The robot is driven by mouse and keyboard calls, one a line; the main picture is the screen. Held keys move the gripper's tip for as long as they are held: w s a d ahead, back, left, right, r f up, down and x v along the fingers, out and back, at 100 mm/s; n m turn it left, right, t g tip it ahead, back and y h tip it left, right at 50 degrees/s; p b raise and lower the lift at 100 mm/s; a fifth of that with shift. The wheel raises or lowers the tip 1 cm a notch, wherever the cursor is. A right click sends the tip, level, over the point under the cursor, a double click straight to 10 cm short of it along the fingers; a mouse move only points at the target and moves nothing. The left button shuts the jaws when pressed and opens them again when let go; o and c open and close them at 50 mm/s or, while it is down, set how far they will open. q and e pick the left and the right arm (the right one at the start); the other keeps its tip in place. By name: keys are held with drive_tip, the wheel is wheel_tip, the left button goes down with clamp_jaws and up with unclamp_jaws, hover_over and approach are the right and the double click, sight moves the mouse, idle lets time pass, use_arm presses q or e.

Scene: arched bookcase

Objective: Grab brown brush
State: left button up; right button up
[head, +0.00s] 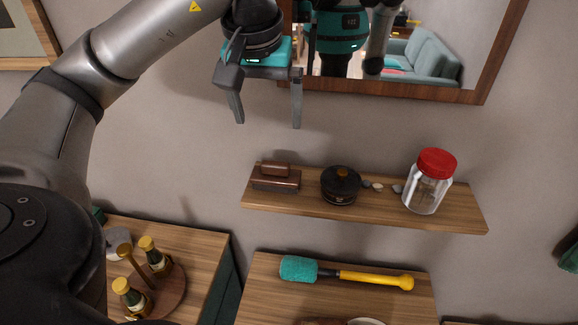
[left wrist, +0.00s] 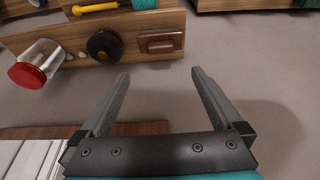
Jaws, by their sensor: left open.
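The brown brush (head: 276,178) lies at the left end of a wooden wall shelf (head: 400,217). It has a dark brown block and a raised grip, and it also shows in the left wrist view (left wrist: 160,42), near the top. My left gripper (head: 268,123) is open and empty. It hangs above the shelf, in front of the wall and near the mirror's lower edge, with its fingers pointing down. It is apart from the brush. The left wrist view shows both fingers (left wrist: 157,75) spread with nothing between them. My right gripper is not in view.
A dark round pot (head: 341,186), small stones (head: 378,187) and a red-lidded glass jar (head: 429,181) share the shelf. A teal-headed, yellow-handled brush (head: 345,275) lies on a lower surface. A framed mirror (head: 430,50) hangs above. Bottles (head: 152,253) stand lower left.

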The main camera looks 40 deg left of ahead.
use_arm(q)
wheel_tip(320, 180, down, 4)
drive_tip(key=b, duration=0.2)
hover_over(275, 164)
drive_tip(key=s+d, duration=0.1)
drive_tip(key=s, duration=0.2)
wheel_tip(275, 164, down, 5)
drive_tip(key=shift+w+x, duration=0.2)
drive_tip(key=shift+x, duration=0.75)
drive_tip(key=shift+w+x, duration=0.25)
drive_tip(key=shift+x, duration=0.7)
drive_tip(key=shift+w+x, duration=0.2)
drive_tip(key=shift+x, duration=0.75)
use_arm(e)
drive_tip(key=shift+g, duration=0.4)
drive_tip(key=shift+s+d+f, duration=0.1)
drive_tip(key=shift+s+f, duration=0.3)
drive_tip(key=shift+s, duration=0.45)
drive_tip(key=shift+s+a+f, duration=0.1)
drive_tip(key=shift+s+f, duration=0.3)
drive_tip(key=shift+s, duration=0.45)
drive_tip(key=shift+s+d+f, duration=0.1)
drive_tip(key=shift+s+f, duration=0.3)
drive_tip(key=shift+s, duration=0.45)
use_arm(q)
drive_tip(key=shift+r, duration=0.2)
drive_tip(key=c, duration=1.3)
drive_tip(key=shift+c, duration=0.2)
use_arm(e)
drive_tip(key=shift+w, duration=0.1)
